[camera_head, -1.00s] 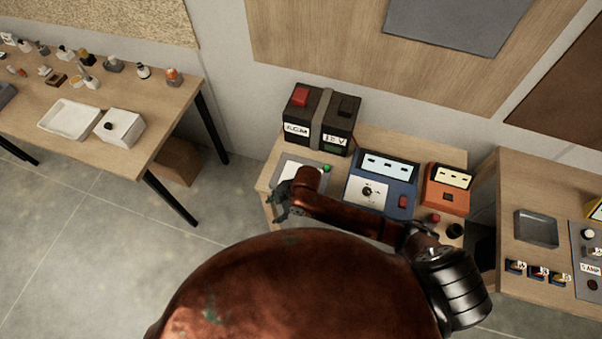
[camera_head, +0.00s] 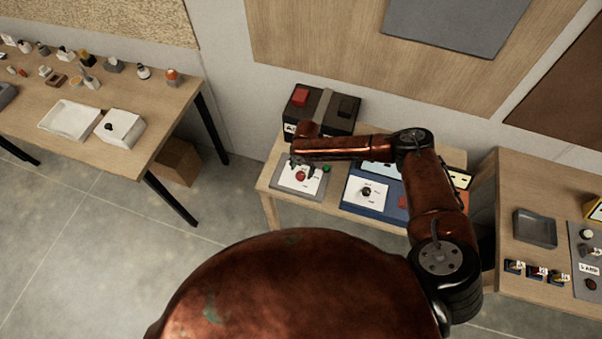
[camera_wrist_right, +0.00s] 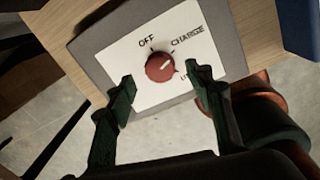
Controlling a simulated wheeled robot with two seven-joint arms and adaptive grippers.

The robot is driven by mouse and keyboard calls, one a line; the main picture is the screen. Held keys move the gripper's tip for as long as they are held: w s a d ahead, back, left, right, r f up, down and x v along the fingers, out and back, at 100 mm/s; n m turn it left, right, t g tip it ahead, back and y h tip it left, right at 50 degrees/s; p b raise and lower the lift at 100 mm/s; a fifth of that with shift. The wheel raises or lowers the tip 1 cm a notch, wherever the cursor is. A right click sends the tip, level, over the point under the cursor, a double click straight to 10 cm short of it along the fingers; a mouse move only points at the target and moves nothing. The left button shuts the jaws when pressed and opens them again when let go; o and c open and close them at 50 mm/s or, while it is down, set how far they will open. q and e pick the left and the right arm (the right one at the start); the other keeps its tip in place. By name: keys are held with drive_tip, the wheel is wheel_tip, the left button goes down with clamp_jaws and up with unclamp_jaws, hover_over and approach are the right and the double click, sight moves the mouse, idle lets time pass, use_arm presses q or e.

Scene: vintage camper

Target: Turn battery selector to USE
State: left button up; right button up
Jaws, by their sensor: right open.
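The battery selector is a red round knob (camera_wrist_right: 160,67) on a white plate (camera_wrist_right: 187,30) set on a grey panel; the knob (camera_head: 300,176) also shows in the head view. The plate reads OFF, CHARGE and a third label starting with U, partly hidden by a finger. I cannot tell for sure where the knob points. My right gripper (camera_wrist_right: 158,92) is open, its dark green fingers on either side below the knob in the wrist view, apart from it. The right gripper (camera_head: 302,168) is over the panel in the head view. My left gripper is not in view.
A dark battery box (camera_head: 321,108) stands behind the panel. A blue device (camera_head: 352,194) with a dial is to its right, and a green button (camera_head: 327,169) sits beside the plate. A side table (camera_head: 540,178) is at the right.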

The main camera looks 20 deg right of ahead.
sight(301, 174)
drive_tip(key=shift+a+f, duration=0.1)
drive_tip(key=shift+f, duration=1.75)
drive_tip(key=shift+c, duration=0.5)
drive_tip(key=shift+w, duration=0.1)
drive_tip(key=c, duration=1.1)
drive_tip(key=shift+o, duration=0.2)
